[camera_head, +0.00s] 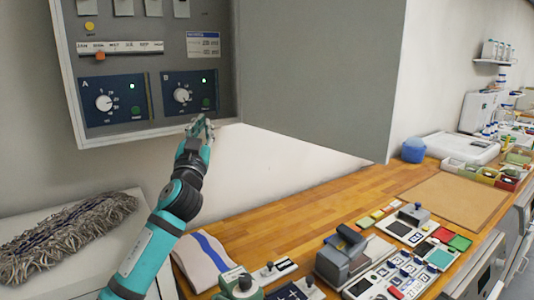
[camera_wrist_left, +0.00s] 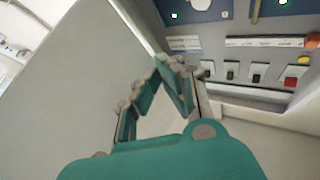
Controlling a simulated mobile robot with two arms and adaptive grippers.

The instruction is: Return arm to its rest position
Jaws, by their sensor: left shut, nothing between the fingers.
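My left arm (camera_head: 160,235) comes in from the lower left and reaches up to the wall cabinet. My left gripper (camera_head: 201,122) is shut and empty, just under the lower edge of the cabinet, below dial panel B (camera_head: 190,93). Whether it touches the cabinet edge I cannot tell. In the left wrist view the gripper's fingers (camera_wrist_left: 165,68) show in front of the grey panel (camera_wrist_left: 235,70) with switches and green lights. My right gripper is not in view.
The open cabinet door (camera_head: 320,70) hangs to the right of the gripper. Below lies a wooden worktop (camera_head: 300,205) with a stapler-like device (camera_head: 345,252), small boxes and coloured pads. A grey mop head (camera_head: 65,235) lies on a white surface at left. A blue container (camera_head: 413,150) stands farther back.

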